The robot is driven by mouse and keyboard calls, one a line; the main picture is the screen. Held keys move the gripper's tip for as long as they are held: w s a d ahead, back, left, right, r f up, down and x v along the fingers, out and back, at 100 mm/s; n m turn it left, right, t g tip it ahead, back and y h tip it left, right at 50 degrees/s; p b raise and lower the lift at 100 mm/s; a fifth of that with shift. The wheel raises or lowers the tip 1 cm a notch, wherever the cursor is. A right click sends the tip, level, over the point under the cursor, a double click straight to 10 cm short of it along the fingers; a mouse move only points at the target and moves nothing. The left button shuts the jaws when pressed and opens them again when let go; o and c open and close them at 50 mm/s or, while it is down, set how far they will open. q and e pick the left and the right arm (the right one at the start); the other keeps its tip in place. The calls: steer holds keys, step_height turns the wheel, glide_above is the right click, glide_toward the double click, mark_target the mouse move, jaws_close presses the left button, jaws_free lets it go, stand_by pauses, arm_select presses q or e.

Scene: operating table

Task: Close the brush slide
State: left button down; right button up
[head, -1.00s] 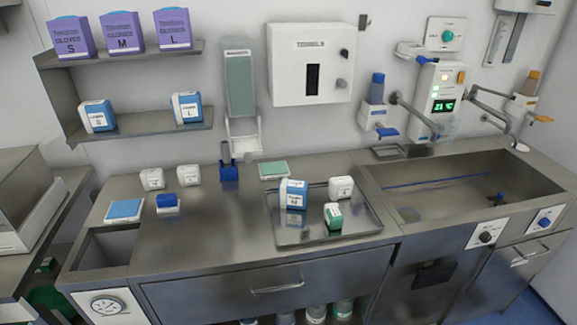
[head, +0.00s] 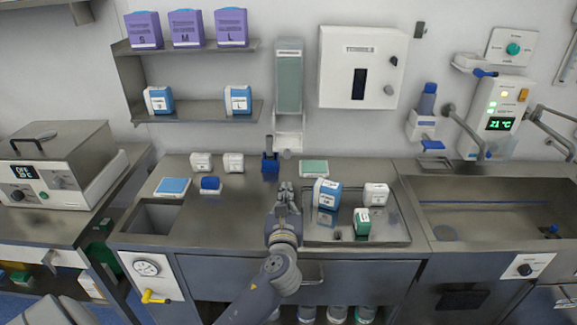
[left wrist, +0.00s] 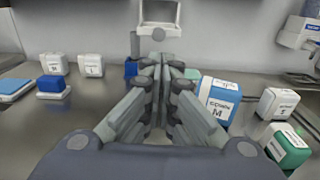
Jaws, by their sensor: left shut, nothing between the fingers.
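A wall dispenser with a grey-green front (head: 289,77) hangs above the counter. A white open frame-like piece (head: 289,119) sticks out at its bottom; this looks like the brush slide, though I cannot tell for sure. The white piece also shows at the top of the left wrist view (left wrist: 160,27). My left gripper (head: 287,188) is shut and empty, over the counter below and in front of the dispenser, apart from it. Its shut fingers (left wrist: 162,64) point toward the white piece in the left wrist view. My right gripper is not in view.
A blue holder (head: 270,164) stands on the counter below the dispenser. A metal tray (head: 395,232) with boxes lies right of my gripper. Small boxes and a blue pad (head: 173,186) stand left. A sink (head: 490,215) is far right. The counter around (head: 235,215) is clear.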

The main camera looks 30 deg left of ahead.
arm_select(q)
steer(key=p+x, duration=0.1)
steer(key=x, duration=1.2)
steer(key=shift+w+a, duration=0.15)
